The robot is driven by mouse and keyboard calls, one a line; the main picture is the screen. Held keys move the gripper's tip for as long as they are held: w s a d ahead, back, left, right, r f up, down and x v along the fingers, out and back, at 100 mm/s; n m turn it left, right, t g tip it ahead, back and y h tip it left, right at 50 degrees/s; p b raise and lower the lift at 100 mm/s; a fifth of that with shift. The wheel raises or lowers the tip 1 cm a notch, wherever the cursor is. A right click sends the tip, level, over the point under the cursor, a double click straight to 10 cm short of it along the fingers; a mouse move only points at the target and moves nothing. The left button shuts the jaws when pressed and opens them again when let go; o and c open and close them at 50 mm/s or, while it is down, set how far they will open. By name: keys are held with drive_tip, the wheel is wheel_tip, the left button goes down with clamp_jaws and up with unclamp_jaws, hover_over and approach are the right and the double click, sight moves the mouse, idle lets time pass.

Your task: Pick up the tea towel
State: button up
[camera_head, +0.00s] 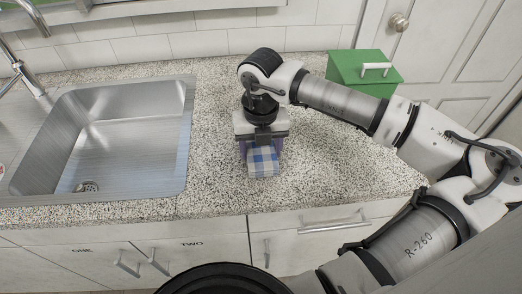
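The tea towel (263,163) is a small folded cloth in blue and white check. It lies on the speckled countertop, right of the sink and near the front edge. My gripper (261,150) points down at it from above. The gripper body covers the towel's far part. Narrow purplish parts, which look like the fingers, show at the left and right sides of the towel. I cannot tell whether they touch the cloth or stand a little apart from it.
A steel sink (186,130) with a tap (22,70) is at the left. A green box (350,72) with a white handle stands at the back right, behind my arm. Countertop (215,180) around the towel is clear. Drawers and cupboard doors are below the front edge.

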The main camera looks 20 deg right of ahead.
drive_tip(key=shift+c, duration=1.1)
drive_tip(key=shift+r, duration=0.1)
wheel_tip(320, 180, up, 20)
drive_tip(key=p, duration=0.7)
drive_tip(key=shift+p, duration=0.4)
